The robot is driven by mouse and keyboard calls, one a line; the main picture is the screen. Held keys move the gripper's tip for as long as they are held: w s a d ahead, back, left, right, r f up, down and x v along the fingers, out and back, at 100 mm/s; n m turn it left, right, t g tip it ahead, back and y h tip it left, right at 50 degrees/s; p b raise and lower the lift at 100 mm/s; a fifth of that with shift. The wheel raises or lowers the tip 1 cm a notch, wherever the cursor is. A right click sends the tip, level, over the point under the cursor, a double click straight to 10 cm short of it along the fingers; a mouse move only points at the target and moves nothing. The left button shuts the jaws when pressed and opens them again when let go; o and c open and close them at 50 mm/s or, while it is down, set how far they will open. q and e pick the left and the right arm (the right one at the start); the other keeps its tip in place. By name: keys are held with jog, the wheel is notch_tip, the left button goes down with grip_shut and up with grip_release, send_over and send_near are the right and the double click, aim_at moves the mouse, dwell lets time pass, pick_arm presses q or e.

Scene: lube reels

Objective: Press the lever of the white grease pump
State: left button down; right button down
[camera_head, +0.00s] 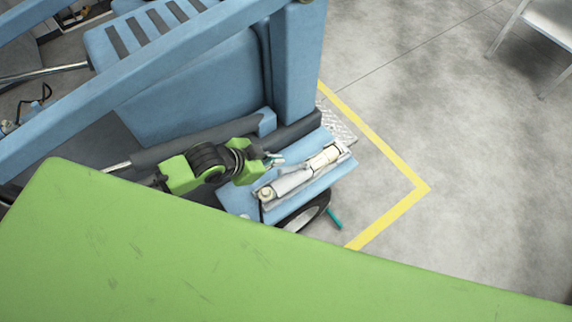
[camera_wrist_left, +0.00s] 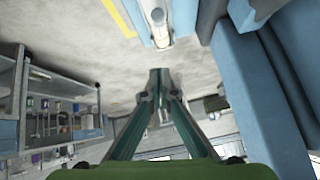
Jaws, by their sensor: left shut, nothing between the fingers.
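The white grease pump (camera_head: 301,178) lies along a light blue mount beside the blue machine, right of centre in the head view. It has a pale cylinder at its upper right end; I cannot clearly make out its lever. My left gripper (camera_head: 273,160) is shut and empty, its teal fingertips close to the pump's upper left side. I cannot tell whether they touch it. In the left wrist view the shut fingers (camera_wrist_left: 160,74) point toward a white part of the pump (camera_wrist_left: 159,29) at the top, with a visible gap in the picture.
The blue lift frame (camera_head: 297,60) rises behind the pump. A yellow floor line (camera_head: 385,150) runs to the right, with open concrete beyond. A metal table (camera_head: 548,22) stands far right.

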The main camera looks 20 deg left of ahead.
pick_arm(q)
send_over(286, 171)
jog(key=w+d, duration=0.2)
notch_tip(286, 171, down, 8)
jog(key=r, duration=0.1)
jog(key=f, duration=0.1)
jog(key=s+a+f+p, duration=0.1)
jog(key=shift+s+a+f, duration=0.15)
jog(key=shift+s+f, duration=0.1)
jog(key=shift+f, duration=0.05)
jog(key=shift+s+a+f, duration=0.2)
jog(key=shift+a+f, duration=0.2)
jog(key=shift+f, duration=0.1)
